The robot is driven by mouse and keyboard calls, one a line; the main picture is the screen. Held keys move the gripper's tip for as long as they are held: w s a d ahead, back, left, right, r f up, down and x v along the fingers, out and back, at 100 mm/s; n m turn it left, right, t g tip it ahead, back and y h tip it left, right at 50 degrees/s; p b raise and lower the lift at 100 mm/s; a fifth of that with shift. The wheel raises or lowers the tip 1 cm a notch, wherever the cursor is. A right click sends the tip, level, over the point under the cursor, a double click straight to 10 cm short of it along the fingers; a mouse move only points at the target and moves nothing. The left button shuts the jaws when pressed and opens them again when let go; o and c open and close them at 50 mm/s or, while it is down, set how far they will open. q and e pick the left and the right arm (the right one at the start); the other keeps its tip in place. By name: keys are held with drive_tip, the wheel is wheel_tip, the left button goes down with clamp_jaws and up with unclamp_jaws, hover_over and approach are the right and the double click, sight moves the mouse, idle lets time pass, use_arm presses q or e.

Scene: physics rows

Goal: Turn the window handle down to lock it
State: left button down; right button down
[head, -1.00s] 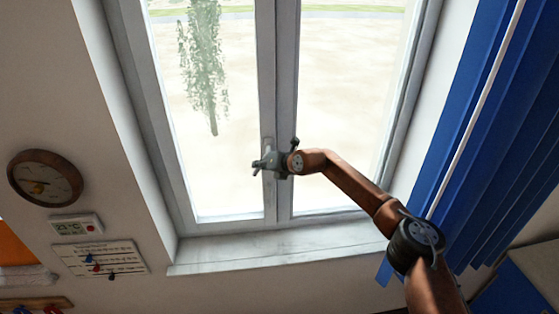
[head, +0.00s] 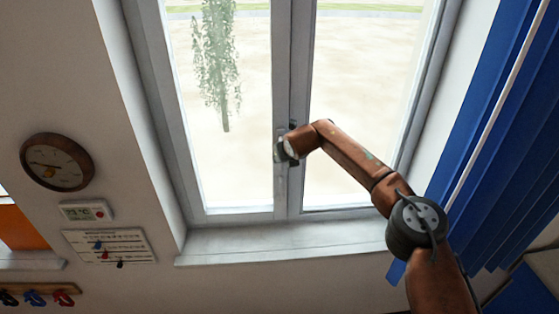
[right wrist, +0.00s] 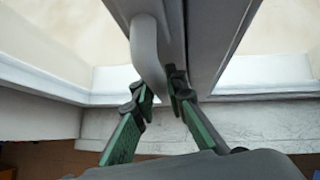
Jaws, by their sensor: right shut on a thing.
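The window handle (right wrist: 145,45) is a light grey curved lever on the window's middle frame. In the right wrist view it runs down the picture, and its lower end lies between my fingers. My right gripper (right wrist: 163,93) is shut on that lower end, with a green-backed finger on each side. The double window (head: 281,60) looks closed. My left gripper is not in view.
A pale window sill (head: 285,241) runs below. Blue blinds (head: 500,150) hang at the right, beside my arm. A round clock (head: 57,162), a small display (head: 86,210) and a board (head: 108,246) are on the left wall. The space before the left pane is clear.

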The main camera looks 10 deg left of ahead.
drive_tip(key=shift+f, duration=0.15)
drive_tip(key=c, duration=1.9)
unclamp_jaws()
drive_tip(key=shift+s+d+r, duration=0.15)
drive_tip(key=shift+s+r, duration=0.1)
drive_tip(key=shift+r, duration=0.3)
drive_tip(key=v, duration=1.1)
